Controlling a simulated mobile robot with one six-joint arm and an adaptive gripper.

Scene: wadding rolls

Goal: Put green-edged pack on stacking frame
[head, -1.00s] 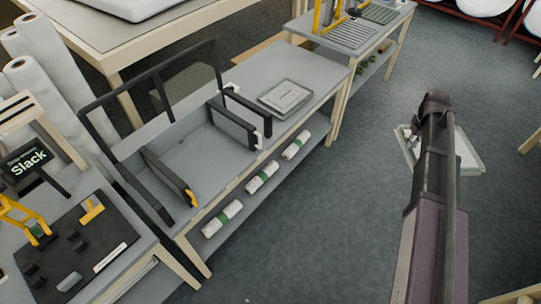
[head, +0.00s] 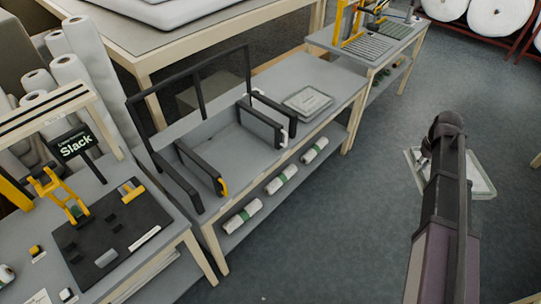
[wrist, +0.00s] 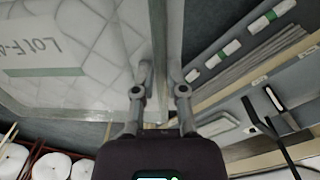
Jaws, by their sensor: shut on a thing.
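My gripper (wrist: 160,72) is shut on the edge of a flat, clear-wrapped pack (wrist: 95,100) with quilted white filling. The pack has a label with "LOT F" lettering and a green strip. In the head view the pack (head: 480,178) hangs over the floor at the right, partly hidden behind my arm; my gripper is mostly hidden there too. The stacking frame (head: 194,95), with black uprights and black side arms, stands on the grey bench at the left, well apart from the pack. The bay between its side arms looks empty.
Another flat pack (head: 307,102) lies on the bench right of the frame. Several white rolls with green bands (head: 281,180) lie on the lower shelf. A table with a "Slack" sign (head: 76,146) stands at the near left. The floor (head: 350,220) between bench and arm is clear.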

